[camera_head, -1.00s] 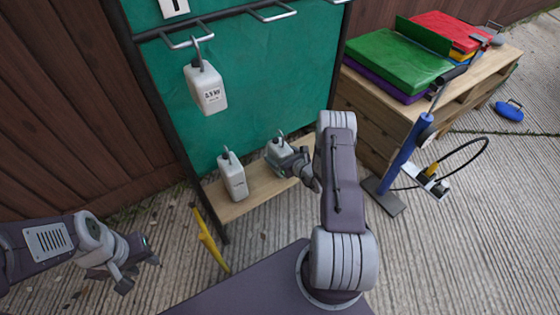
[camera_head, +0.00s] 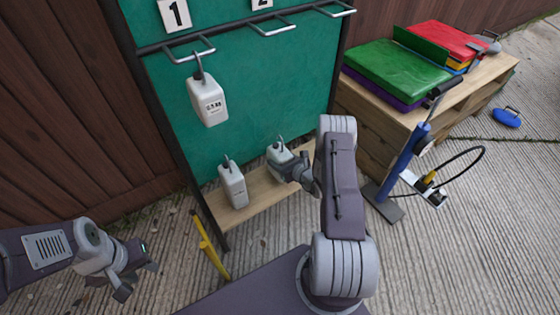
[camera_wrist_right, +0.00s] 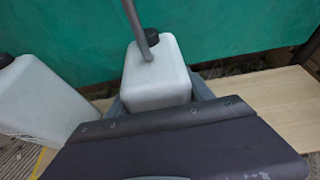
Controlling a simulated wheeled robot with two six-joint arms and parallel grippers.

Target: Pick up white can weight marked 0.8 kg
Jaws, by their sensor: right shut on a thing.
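A white can weight (camera_head: 279,155) with a grey hook on top stands at the shelf in front of the green board. My right gripper (camera_head: 297,170) is shut on it from the right. In the right wrist view the same can (camera_wrist_right: 158,78) sits upright between the fingers; no marking shows on it. A second white can (camera_head: 233,185) stands on the shelf to its left, its label too small to read. A third white can (camera_head: 207,102) hangs under sign 1, its label blurred. My left gripper (camera_head: 136,276) is open and empty at the lower left.
The wooden shelf (camera_head: 222,210) runs below the green board (camera_head: 270,90), which has metal hooks (camera_head: 190,52). A yellow post (camera_head: 210,250) stands in front. A pallet-wood bench (camera_head: 375,130) with coloured mats and a blue pump (camera_head: 408,150) are at the right.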

